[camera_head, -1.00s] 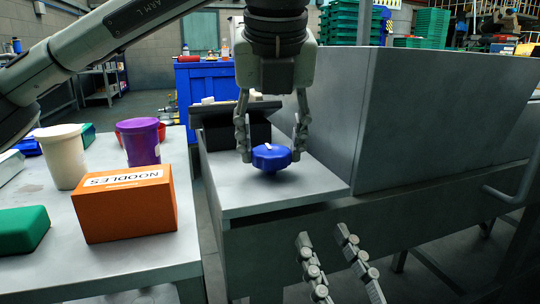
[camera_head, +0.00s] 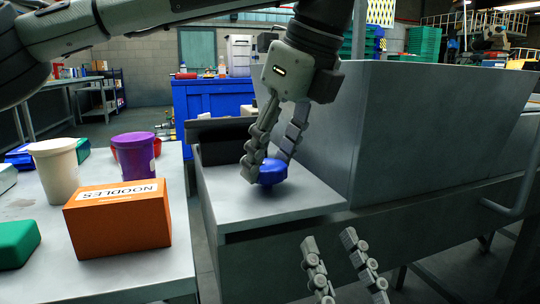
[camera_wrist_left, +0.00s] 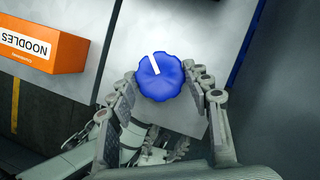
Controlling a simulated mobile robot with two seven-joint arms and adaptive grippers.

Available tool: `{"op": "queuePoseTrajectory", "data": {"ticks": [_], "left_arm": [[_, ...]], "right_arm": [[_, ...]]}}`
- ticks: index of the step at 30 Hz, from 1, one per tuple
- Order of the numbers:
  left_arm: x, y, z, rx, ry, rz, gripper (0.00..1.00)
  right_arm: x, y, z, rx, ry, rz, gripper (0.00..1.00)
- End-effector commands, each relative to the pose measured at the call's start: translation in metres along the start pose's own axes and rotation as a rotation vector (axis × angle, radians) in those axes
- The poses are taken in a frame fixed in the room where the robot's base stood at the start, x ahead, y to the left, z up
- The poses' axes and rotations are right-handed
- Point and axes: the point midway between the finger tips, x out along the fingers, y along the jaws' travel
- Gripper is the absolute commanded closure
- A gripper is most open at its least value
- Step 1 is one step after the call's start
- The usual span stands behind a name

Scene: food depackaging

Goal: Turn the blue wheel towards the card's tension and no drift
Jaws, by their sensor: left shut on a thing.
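The blue wheel (camera_head: 272,174) is a lobed knob on top of the grey machine ledge. In the left wrist view the wheel (camera_wrist_left: 160,82) shows a white pointer line, slanting from its middle to the upper left. My left gripper (camera_head: 268,160) is shut on the wheel, one finger on each side, with its hand tilted. Its fingers hide part of the wheel in the head view. My right gripper (camera_head: 329,240) is at the bottom, fingers apart and empty, in front of the machine. I can make out no readable card.
A dark panel (camera_head: 222,130) stands behind the wheel, and a tall grey hopper wall (camera_head: 430,130) is to its right. On the left table are an orange noodles box (camera_head: 118,222), a white cup (camera_head: 58,175), a purple cup (camera_head: 134,158) and a green block (camera_head: 15,243).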

Motion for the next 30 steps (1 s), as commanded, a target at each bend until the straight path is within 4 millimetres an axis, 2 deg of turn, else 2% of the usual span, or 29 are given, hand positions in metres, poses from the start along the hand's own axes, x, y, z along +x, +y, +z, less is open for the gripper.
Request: {"op": "queuePoseTrajectory", "data": {"ticks": [20, 21, 25, 30], "left_arm": [[-0.0006, -0.0008, 0.0001, -0.054, 0.001, 0.02, 0.8], [-0.0007, -0.0008, 0.0001, -0.054, 0.001, 0.02, 0.46], [-0.0005, -0.0007, 0.0001, -0.054, 0.001, 0.021, 0.3], [-0.0002, -0.0006, 0.0, -0.053, 0.001, 0.021, 0.3]], "right_arm": [[0.0, -0.0004, 0.0007, 0.001, -0.009, 0.0, 0.6], [0.0, -0.0005, 0.0007, 0.001, -0.009, 0.0, 0.6], [0.0, -0.0005, 0.0005, 0.002, -0.008, 0.0, 0.6], [-0.0001, -0.0006, 0.0004, 0.002, -0.008, -0.001, 0.6]]}}
